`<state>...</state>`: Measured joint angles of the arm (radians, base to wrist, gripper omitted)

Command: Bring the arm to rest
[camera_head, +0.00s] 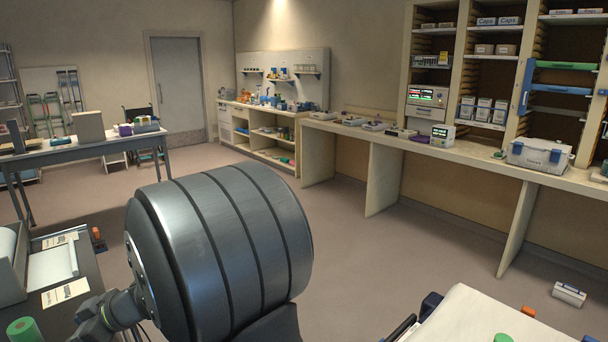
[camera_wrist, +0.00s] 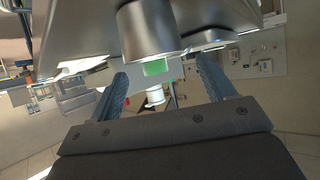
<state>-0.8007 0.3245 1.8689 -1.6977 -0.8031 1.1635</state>
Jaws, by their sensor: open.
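My gripper (camera_wrist: 161,72) shows in the wrist view with its two dark fingers spread well apart. It is open and nothing is held between the fingers. Beyond them, large grey cylindrical shapes fill the top of that view, with a small green patch (camera_wrist: 156,67) and a small white object (camera_wrist: 155,95) seen through the gap. I cannot tell how far off these are. In the head view a large dark ribbed cylinder, which looks like part of my arm, fills the lower middle. My gripper's fingers do not show in the head view.
A dark bench (camera_head: 88,287) with paper sheets and a green roll (camera_head: 22,329) is at lower left. A white-topped surface (camera_head: 470,318) is at lower right. A long counter (camera_head: 470,152) with shelves runs along the right. A small white box (camera_head: 569,294) lies on the floor. The middle floor is clear.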

